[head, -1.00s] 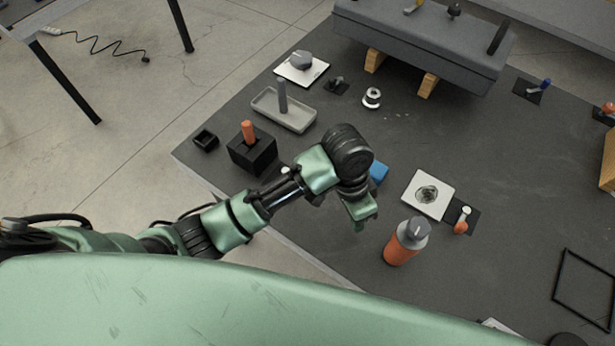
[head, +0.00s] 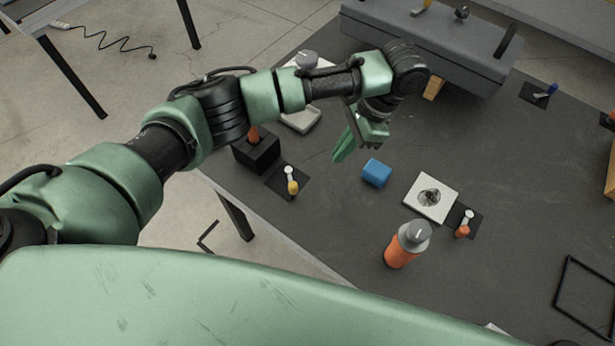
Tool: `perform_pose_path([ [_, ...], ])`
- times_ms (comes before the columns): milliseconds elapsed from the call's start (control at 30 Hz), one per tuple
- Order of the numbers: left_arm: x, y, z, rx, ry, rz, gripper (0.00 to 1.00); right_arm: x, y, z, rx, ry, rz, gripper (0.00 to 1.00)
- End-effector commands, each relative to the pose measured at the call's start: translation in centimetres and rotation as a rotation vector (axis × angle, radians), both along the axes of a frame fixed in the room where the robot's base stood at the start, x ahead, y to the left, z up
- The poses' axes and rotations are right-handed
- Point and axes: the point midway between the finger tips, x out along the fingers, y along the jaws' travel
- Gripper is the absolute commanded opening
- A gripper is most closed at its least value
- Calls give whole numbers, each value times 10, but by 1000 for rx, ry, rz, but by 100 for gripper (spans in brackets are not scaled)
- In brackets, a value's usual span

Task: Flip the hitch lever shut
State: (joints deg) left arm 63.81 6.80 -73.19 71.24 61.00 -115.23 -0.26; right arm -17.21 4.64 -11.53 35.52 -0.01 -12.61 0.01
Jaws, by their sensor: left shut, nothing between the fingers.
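Several small levers are in view, and I cannot tell which is the hitch lever. A yellow-tipped lever (head: 291,182) on a dark plate lies at the near left of the dark table. My right gripper is not in view.
A blue block (head: 376,173), a white plate with a round recess (head: 431,197) and an orange bottle (head: 404,246) stand on the table. A black box with an orange peg (head: 256,153) is partly behind my arm. The table's right middle is clear.

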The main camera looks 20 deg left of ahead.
Motion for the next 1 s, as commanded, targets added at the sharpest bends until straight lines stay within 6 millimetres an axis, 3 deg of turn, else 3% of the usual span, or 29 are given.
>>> perform_pose_path([
  [267,-5,6,-20,-2,3,1,0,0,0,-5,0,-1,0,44],
  [667,-20,33,-93,1,1,1,0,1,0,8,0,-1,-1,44],
  [800,-31,53,-90,0,0,-1,0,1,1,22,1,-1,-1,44],
  [1000,-38,66,-92,-1,-1,-1,0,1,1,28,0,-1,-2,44],
])
